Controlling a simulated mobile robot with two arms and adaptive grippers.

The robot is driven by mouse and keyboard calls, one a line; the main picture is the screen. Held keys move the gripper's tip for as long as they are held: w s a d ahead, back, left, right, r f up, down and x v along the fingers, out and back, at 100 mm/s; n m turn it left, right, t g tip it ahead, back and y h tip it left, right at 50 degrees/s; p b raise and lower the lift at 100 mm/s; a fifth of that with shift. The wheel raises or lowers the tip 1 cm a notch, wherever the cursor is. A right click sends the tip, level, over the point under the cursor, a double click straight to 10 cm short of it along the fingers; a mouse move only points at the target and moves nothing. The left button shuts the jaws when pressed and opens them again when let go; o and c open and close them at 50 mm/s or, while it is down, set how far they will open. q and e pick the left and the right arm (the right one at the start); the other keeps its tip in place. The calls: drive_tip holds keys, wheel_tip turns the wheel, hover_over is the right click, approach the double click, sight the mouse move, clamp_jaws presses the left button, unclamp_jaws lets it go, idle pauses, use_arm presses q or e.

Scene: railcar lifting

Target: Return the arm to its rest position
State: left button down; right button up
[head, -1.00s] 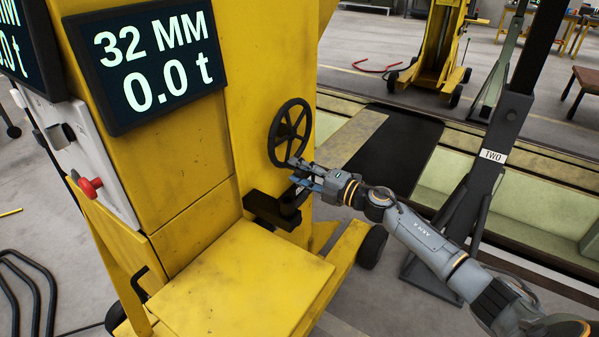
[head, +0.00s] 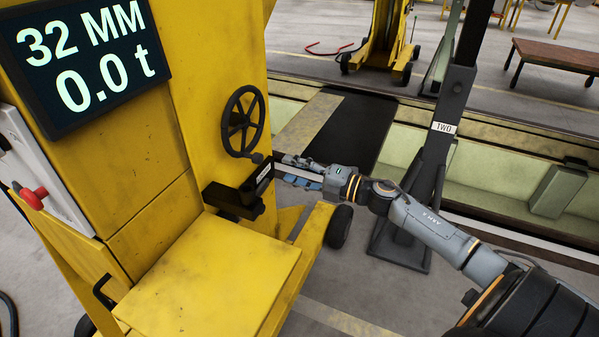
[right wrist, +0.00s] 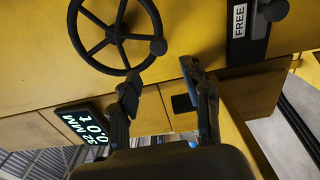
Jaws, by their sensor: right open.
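My right gripper (head: 298,170) is open and empty. It is in front of the yellow lifting jack (head: 150,150), just right of and below the black handwheel (head: 243,121). In the right wrist view the two fingers (right wrist: 160,90) are spread apart, and the handwheel (right wrist: 115,35) with its knob stands beyond and left of them, apart from them. A black block (head: 238,197) sits on the jack below the wheel, near the fingers. The right wrist view shows a black part labelled FREE (right wrist: 240,25) at upper right. My left gripper is not in view.
The jack's display (head: 85,65) reads 32 MM and 0.0 t. A red knob (head: 32,197) is at left. A dark post (head: 430,150) labelled TWO stands behind my right arm.

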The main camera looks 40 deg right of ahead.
drive_tip(key=shift+s+d, duration=0.35)
drive_tip(key=shift+s, duration=0.3)
drive_tip(key=s+d+f+m+g+h, duration=0.1)
drive_tip(key=s+d+f+m+h, duration=0.2)
drive_tip(key=f, duration=0.6)
drive_tip(key=s+d+f+m+h, duration=0.1)
drive_tip(key=f+m+h, duration=0.1)
drive_tip(key=f+m, duration=0.5)
drive_tip(key=s+d+f+m+g+h, duration=0.1)
drive_tip(key=s+d+f+m+h, duration=0.15)
drive_tip(key=f, duration=0.85)
drive_tip(key=s+a+f+m+g+h, duration=0.1)
drive_tip(key=s+a+f+m+g, duration=0.1)
drive_tip(key=s+f, duration=0.55)
drive_tip(key=s+a+f+m+g+h, duration=0.1)
drive_tip(key=s+f+m+g+h, duration=0.3)
drive_tip(key=f, duration=0.6)
drive_tip(key=s+a+f+m+g+y, duration=0.1)
drive_tip(key=s+a+f, duration=0.4)
drive_tip(key=s, duration=0.5)
drive_tip(key=s+a+f+m+g+y, duration=0.1)
drive_tip(key=s+a+f+g, duration=0.2)
drive_tip(key=s, duration=0.7)
drive_tip(key=s+a+f+m+g+y, duration=0.1)
drive_tip(key=s+a+f+g, duration=0.1)
drive_tip(key=s+a+f, duration=0.5)
drive_tip(key=s+a, duration=0.1)
drive_tip(key=s, duration=0.2)
drive_tip(key=shift+m+g, duration=0.3)
drive_tip(key=shift+m, duration=0.05)
